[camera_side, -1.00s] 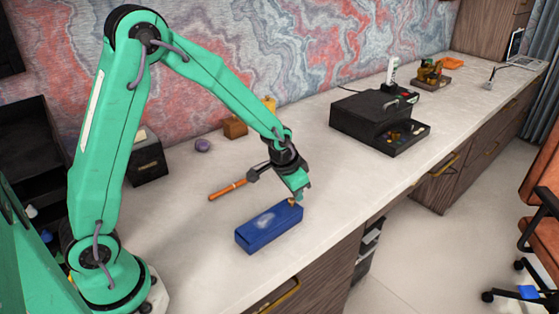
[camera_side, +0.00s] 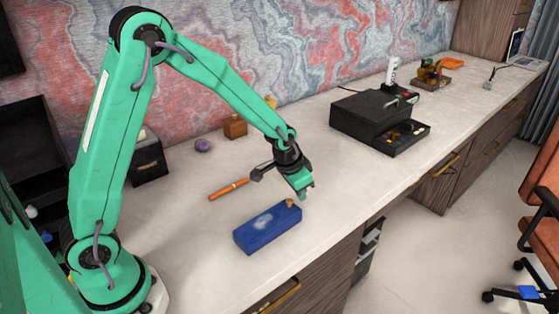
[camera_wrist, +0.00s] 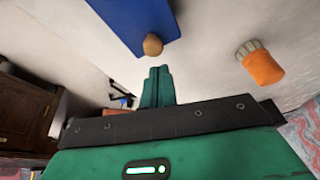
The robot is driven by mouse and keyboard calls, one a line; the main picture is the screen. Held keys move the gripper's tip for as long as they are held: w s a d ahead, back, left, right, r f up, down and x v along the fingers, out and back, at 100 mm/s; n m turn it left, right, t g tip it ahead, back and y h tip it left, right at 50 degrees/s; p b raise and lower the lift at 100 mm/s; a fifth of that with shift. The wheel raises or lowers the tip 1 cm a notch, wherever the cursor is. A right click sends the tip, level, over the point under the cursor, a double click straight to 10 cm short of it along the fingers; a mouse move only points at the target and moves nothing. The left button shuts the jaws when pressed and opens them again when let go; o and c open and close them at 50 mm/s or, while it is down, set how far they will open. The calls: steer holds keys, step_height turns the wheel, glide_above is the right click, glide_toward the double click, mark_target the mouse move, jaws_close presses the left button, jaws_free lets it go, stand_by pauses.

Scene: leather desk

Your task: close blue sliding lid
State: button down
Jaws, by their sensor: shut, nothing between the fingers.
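The blue box (camera_side: 267,236) stands on the pale desk top in front of my arm, with a blue lid over its top that carries a whitish patch. A small round wooden knob (camera_side: 290,203) sits at the box's right end. I cannot tell whether a gap is left under the lid. In the wrist view the blue surface (camera_wrist: 132,18) is at the top, with the knob (camera_wrist: 152,45) at its near end. My gripper (camera_side: 306,195) is shut and empty, just to the right of the knob. Its fingertips (camera_wrist: 158,74) appear apart from the knob.
A purple ball (camera_side: 203,145) and wooden block (camera_side: 235,127) are farther back. A black drawer unit (camera_side: 365,118) stands at right. The desk's front edge is close to the box.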

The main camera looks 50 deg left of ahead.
steer(key=shift+w+d, duration=0.25)
steer(key=shift+w, duration=0.9)
steer(key=shift+r, duration=0.35)
steer(key=v, duration=0.9)
steer(key=shift+a+r, duration=0.2)
steer(key=shift+a, duration=0.05)
steer(key=shift+s, duration=0.15)
steer(key=s+r+n+t, duration=0.1)
steer(key=s+r, duration=0.3)
steer(key=s, duration=0.7)
steer(key=s+a+r+n, duration=0.1)
steer(key=s+r, duration=0.4)
steer(key=s, duration=0.7)
steer(key=shift+s+a+r+n+t, duration=0.3)
steer(key=shift+r+t, duration=0.05)
steer(key=shift+t, duration=0.05)
